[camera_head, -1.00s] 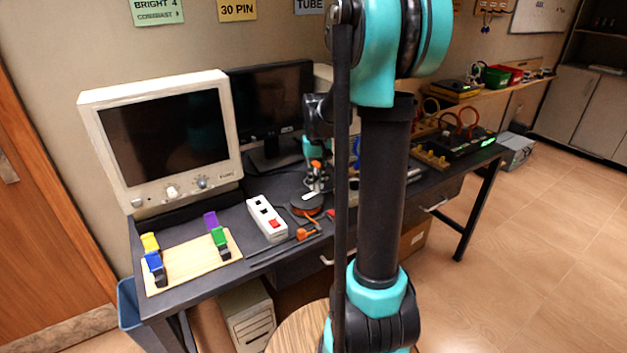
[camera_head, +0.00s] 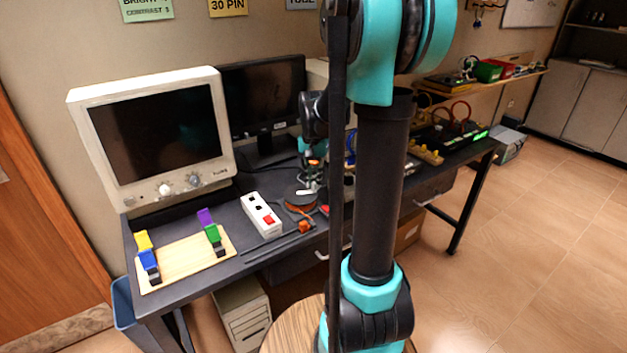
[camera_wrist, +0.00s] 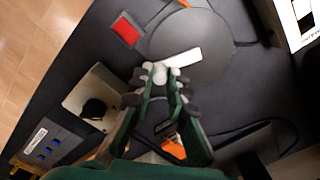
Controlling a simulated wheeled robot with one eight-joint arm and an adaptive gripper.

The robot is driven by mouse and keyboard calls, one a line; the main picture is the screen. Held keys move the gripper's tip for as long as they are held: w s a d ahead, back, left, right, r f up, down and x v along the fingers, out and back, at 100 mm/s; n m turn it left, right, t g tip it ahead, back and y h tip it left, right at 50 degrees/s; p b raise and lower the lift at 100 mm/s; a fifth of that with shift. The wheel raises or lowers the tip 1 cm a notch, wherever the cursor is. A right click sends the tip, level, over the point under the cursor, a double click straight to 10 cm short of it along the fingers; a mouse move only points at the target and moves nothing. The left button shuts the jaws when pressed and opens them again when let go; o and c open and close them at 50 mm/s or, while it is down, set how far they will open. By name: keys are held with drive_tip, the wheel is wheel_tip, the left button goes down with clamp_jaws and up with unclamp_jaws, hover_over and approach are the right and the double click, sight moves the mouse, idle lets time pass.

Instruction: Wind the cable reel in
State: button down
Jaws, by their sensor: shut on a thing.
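The cable reel (camera_head: 297,197) is a dark flat disc with orange cable at its rim, lying on the dark desk in the head view. In the wrist view its grey top (camera_wrist: 220,65) fills the upper middle and carries a white label. My gripper (camera_wrist: 160,76) has its green fingers closed together on a small pale knob (camera_wrist: 160,70) at the reel's edge. In the head view my gripper (camera_head: 313,183) is low over the reel's right side. An orange plug (camera_head: 304,227) lies at the desk's front, near the reel. The knob's base is partly hidden by the fingers.
A white power strip (camera_head: 260,214) with a red switch lies left of the reel. A red square (camera_wrist: 126,29) is beside the reel. A wooden board (camera_head: 187,263) with coloured clips, a monitor (camera_head: 150,135) and a dark screen stand farther left and behind.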

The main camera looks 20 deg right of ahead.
idle(0.3)
drive_tip(key=c, duration=1.5)
unclamp_jaws()
wheel_tip(320, 180, up, 12)
drive_tip(key=shift+s, duration=0.15)
